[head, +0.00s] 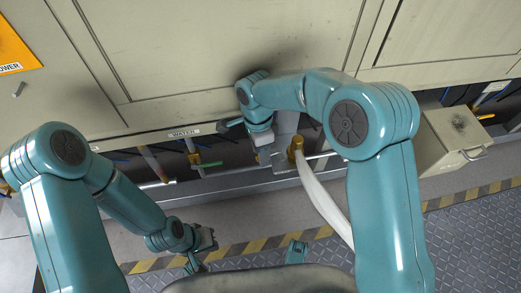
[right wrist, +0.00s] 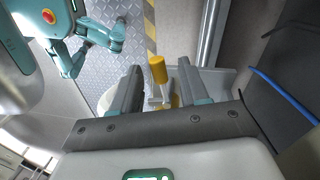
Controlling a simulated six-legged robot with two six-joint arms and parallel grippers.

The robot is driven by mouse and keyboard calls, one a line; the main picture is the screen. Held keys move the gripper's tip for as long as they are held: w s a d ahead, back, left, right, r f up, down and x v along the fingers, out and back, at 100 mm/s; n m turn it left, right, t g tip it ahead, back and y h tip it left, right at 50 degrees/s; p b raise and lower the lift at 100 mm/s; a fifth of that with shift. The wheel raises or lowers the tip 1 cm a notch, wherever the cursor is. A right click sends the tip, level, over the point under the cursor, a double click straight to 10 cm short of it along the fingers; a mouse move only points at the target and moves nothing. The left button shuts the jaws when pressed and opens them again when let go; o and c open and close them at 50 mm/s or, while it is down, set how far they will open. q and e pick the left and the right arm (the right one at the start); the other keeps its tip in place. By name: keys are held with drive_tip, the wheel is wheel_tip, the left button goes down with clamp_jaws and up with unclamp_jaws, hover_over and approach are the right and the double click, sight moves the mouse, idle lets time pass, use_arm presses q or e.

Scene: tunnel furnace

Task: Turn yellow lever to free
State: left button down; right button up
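The yellow lever (right wrist: 158,70) has a round yellow handle on a silver metal arm, seen in the right wrist view. It stands between the two spread fingers of my right gripper (right wrist: 159,82), with a visible gap on each side. In the head view my right gripper (head: 264,148) points down in front of the panel, beside the brass hose fitting (head: 296,146); I cannot make out the lever there. My left gripper (head: 204,245) hangs low, away from the lever, over the striped floor edge. Its fingers are too small to judge.
A white hose (head: 322,200) runs down from the brass fitting. A green-handled valve (head: 208,165) sits on pipes under the WATER label (head: 184,132). A beige box (head: 452,140) stands at right. Large beige panels rise behind. The grated floor (head: 470,230) is clear at right.

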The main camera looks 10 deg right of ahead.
wheel_tip(320, 180, up, 20)
drive_tip(key=p, duration=0.6)
idle(0.4)
